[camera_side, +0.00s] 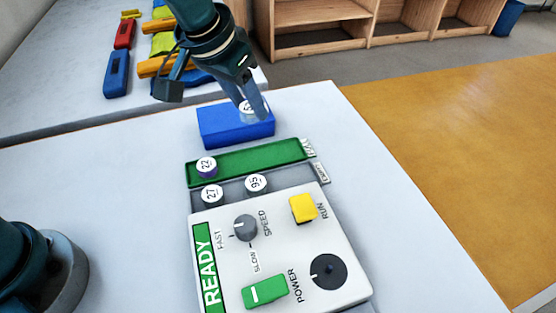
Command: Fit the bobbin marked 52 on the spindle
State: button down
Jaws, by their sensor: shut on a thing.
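My gripper (257,107) is shut on a bobbin (246,108) with a white round top. Its mark is partly covered by a finger; a 5 seems to show. The bobbin is at the top of the blue block (222,130); I cannot tell whether it rests on it or is just above. A black disc (326,272) with a small centre, possibly the spindle, is at the lower right of the white control panel (285,250). A bobbin marked 22 (206,166) stands at the left end of the green tray (262,160).
A bobbin marked 27 (212,194) and one apparently marked 95 (256,183) stand in the grey tray (290,180). The panel has a speed knob (245,228), yellow run button (303,208), green power switch (265,292) and READY sign (207,268). White table right of the panel is clear.

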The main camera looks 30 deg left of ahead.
jog(key=s+d+m+g+h, duration=0.25)
jog(key=s+d+m, duration=0.35)
jog(key=d+m, duration=0.4)
jog(key=m+g+h, duration=0.1)
jog(key=m, duration=0.3)
send_over(332, 267)
jog(key=shift+s+a+f, duration=0.15)
jog(key=shift+a+f, duration=0.15)
jog(key=shift+a, duration=0.05)
jog(key=shift+f, duration=2)
jog(key=shift+f, duration=1.05)
grip_release()
